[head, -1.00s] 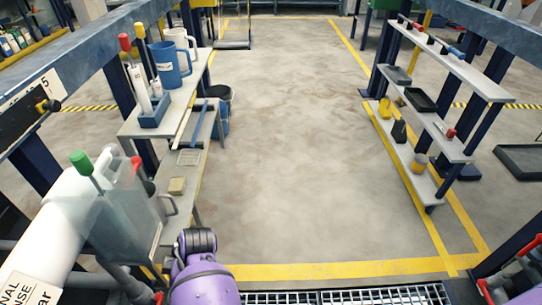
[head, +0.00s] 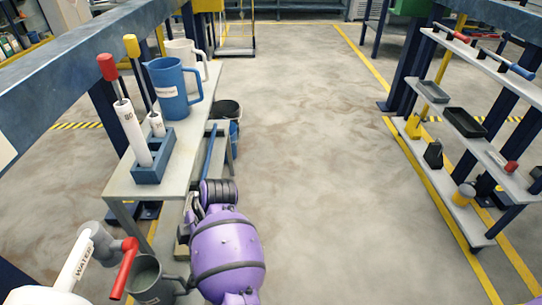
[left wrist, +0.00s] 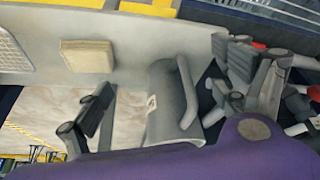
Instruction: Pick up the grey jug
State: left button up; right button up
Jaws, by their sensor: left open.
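The grey jug (head: 146,283) stands at the lower left of the head view, with its handle toward my purple left arm. The left wrist view shows its body (left wrist: 165,112) with a small label and an upright handle. My left gripper (left wrist: 165,76) is open, with one dark finger on each side of the jug in that picture. I cannot tell whether either finger touches it. In the head view my arm hides most of the gripper. My right gripper is not in view.
A white pipe marked WATER (head: 75,262) with a red lever (head: 124,268) is close by the jug. A blue jug (head: 172,88) and blue holder (head: 152,160) stand on the left shelf. A beige block (left wrist: 88,56) lies near the gripper. The middle floor is clear.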

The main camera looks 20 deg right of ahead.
aim_at(164, 273)
pick_arm(q)
jog(key=a, duration=0.8)
jog(key=shift+r, duration=0.15)
jog(key=a+f, duration=0.1)
jog(key=a+f+b, duration=0.1)
jog(key=a, duration=0.1)
jog(key=a+f+b, duration=0.1)
jog(key=a, duration=0.1)
jog(key=shift+s, duration=0.2)
jog(key=shift+r, duration=0.1)
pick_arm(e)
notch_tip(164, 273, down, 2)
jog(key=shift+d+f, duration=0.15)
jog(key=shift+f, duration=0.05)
pick_arm(q)
jog(key=c, duration=2)
jog(key=shift+o, duration=0.2)
